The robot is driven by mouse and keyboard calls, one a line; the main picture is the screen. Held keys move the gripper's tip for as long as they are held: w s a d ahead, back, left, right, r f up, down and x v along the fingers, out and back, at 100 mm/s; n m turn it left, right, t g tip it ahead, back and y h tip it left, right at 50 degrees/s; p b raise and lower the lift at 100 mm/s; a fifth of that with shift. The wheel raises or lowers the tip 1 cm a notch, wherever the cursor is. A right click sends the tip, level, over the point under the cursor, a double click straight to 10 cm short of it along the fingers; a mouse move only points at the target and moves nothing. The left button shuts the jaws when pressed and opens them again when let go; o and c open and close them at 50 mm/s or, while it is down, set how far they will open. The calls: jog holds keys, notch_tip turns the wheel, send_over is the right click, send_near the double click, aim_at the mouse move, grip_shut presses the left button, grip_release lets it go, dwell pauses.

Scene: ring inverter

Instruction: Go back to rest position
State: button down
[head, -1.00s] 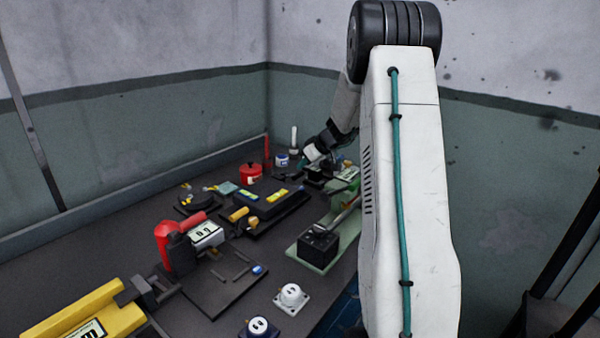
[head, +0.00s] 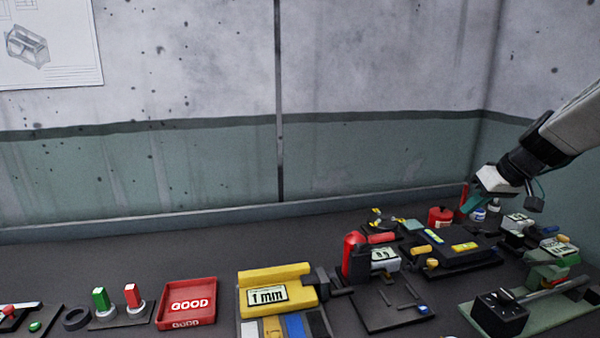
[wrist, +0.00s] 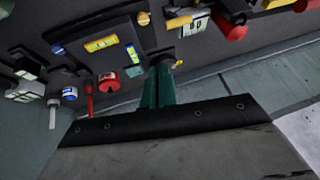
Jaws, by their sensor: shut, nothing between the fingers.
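My gripper (head: 472,206) is at the right in the head view, above the back right of the bench. Its green fingers point down and to the left, near a red pot (head: 440,217). In the wrist view my gripper (wrist: 163,66) shows its two green fingers close together and empty. The bench seems upside down in that view, with the red pot (wrist: 108,82) to the left of the fingers. I cannot tell the exact height of the fingers above the bench.
A black fixture with yellow levels (head: 455,252) lies below my gripper. A yellow "1 mm" gauge (head: 275,288), a red GOOD tray (head: 187,303) and green and red switches (head: 115,303) stand further left. The back of the bench at left is clear.

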jog(key=s+a+r+g, duration=0.2)
jog(key=s+a+g, duration=0.1)
jog(key=s+a, duration=1.25)
jog(key=s+f+m+h, duration=0.2)
jog(key=s+f+h, duration=0.1)
jog(key=s, duration=1.2)
jog(key=shift+s+a+f+g, duration=0.2)
jog(key=shift+s+a+g, duration=0.05)
jog(key=shift+s+g, duration=0.15)
